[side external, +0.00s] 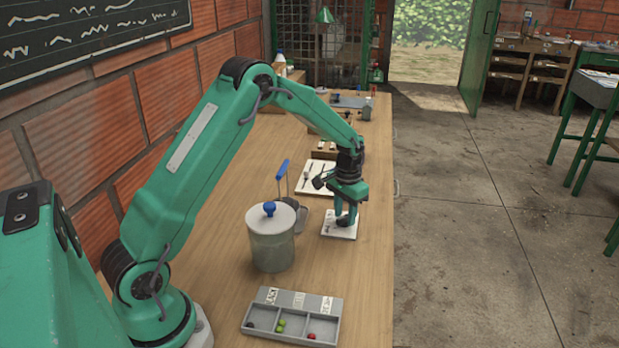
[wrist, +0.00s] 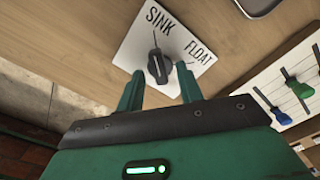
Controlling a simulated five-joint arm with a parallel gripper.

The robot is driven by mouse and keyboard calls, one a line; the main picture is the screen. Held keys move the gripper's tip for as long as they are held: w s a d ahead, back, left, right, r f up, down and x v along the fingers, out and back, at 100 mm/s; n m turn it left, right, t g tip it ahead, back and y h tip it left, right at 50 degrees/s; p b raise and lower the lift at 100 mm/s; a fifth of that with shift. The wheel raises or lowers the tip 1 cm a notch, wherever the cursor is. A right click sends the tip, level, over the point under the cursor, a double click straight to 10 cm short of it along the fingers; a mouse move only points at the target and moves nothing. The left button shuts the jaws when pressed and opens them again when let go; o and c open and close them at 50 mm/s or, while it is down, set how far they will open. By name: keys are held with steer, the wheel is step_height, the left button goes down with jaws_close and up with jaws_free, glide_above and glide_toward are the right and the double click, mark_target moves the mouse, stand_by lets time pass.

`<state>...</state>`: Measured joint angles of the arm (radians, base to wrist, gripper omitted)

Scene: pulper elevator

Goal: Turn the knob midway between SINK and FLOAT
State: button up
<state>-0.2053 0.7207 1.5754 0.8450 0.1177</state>
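The white panel (wrist: 131,47) lies on the table, with SINK and FLOAT printed on it in the wrist view. In the side view the panel (side external: 334,232) is under my gripper (side external: 347,214). The dark knob (wrist: 158,66) stands on the panel; its long body lies roughly along the thin printed line by SINK, and FLOAT is to its right. My gripper's green fingers (wrist: 160,72) are apart on either side of the knob, with a visible gap at each side. In the side view the fingers hide the knob.
A lidded pot (side external: 270,240) with a blue top stands left of the panel. A three-part tray (side external: 292,298) with small coloured balls lies nearer. A white slider panel (wrist: 262,83) with green and blue sliders lies beside the knob panel. The table's right edge is close.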

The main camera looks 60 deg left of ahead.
jaws_close()
steer(key=shift+m, duration=0.3)
steer(key=m, duration=0.4)
steer(key=shift+m, duration=2.6)
jaws_free()
